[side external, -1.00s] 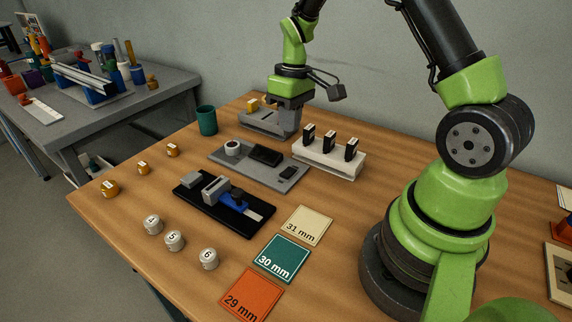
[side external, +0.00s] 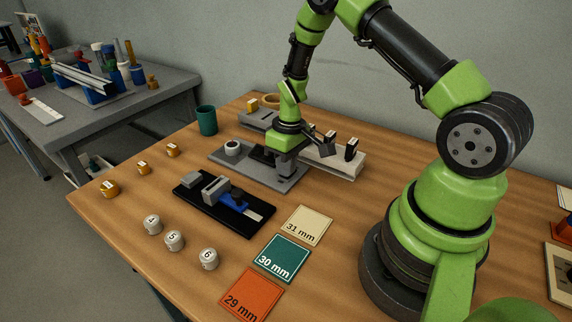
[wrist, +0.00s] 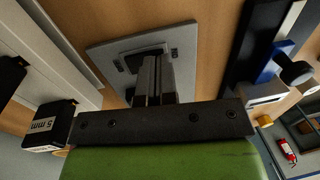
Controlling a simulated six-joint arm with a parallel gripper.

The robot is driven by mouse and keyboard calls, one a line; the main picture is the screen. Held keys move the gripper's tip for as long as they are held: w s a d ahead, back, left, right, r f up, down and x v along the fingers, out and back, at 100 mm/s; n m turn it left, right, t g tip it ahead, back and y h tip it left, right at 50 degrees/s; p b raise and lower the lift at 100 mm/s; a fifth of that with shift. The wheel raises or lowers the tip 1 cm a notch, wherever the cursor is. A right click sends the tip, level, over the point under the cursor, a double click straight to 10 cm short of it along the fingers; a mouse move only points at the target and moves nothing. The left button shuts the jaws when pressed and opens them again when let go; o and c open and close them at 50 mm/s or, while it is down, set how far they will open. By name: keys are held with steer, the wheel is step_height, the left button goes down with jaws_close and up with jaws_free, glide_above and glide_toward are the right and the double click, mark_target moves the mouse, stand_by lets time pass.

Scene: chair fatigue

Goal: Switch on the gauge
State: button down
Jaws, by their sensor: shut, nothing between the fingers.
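I take this plate to be the gauge, but cannot be sure. In the wrist view, the shut fingers (wrist: 153,62) reach over the grey plate (wrist: 100,50). Whether the fingertips touch anything there, I cannot tell.
A white rack (side external: 340,166) with upright black blocks stands close right of my gripper. A black base with a blue slide (side external: 232,201) lies in front. A grey fixture (side external: 256,119) and green cup (side external: 206,120) are behind. Labelled cards, including the teal one (side external: 280,258), lie nearer the front.

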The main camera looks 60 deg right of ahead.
steer(key=shift+f, duration=0.25)
steer(key=shift+d+r, duration=0.3)
steer(key=shift+d, duration=0.4)
step_height(320, 180, up, 14)
steer(key=d, duration=0.1)
steer(key=shift+d, duration=0.35)
stand_by(0.3)
